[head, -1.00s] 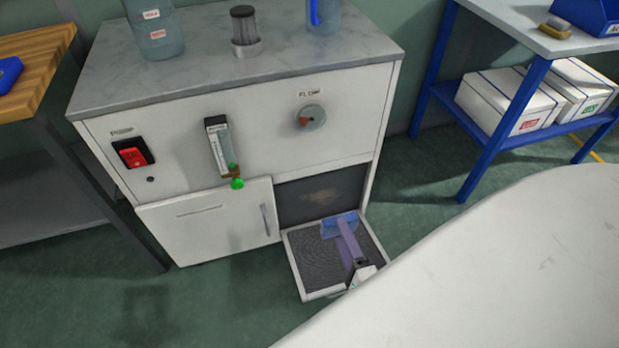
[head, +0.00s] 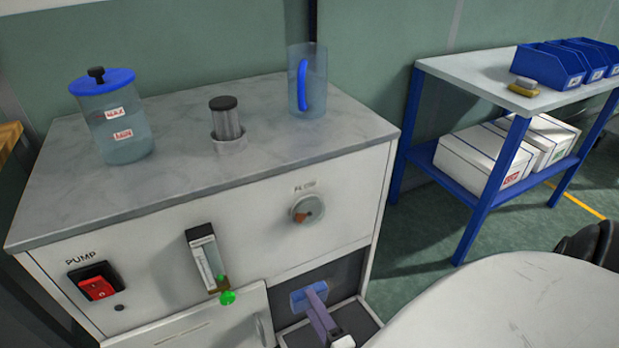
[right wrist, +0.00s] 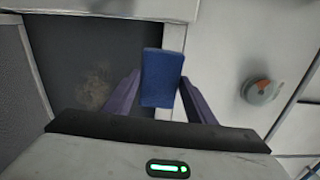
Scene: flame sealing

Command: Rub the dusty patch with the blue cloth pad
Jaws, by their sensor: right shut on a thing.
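My right gripper (head: 318,312) is shut on the blue cloth pad (head: 308,297), low in the cabinet's open bay in the head view. The pad stands out beyond the fingers in the right wrist view (right wrist: 162,76). The dusty patch (right wrist: 95,88) is a pale brown smudge on the dark panel (right wrist: 62,62), left of the pad in that view. I cannot tell whether the pad touches the panel. In the head view the patch cannot be made out behind the pad and gripper. My left gripper is not in view.
The white cabinet (head: 160,278) has a pump switch (head: 95,283), a flow meter (head: 205,260) and a flow knob (head: 307,209). A lidded jar (head: 118,125), a filter cylinder (head: 226,118) and a clear jug (head: 312,90) stand on top. A blue-framed table (head: 480,85) is at right.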

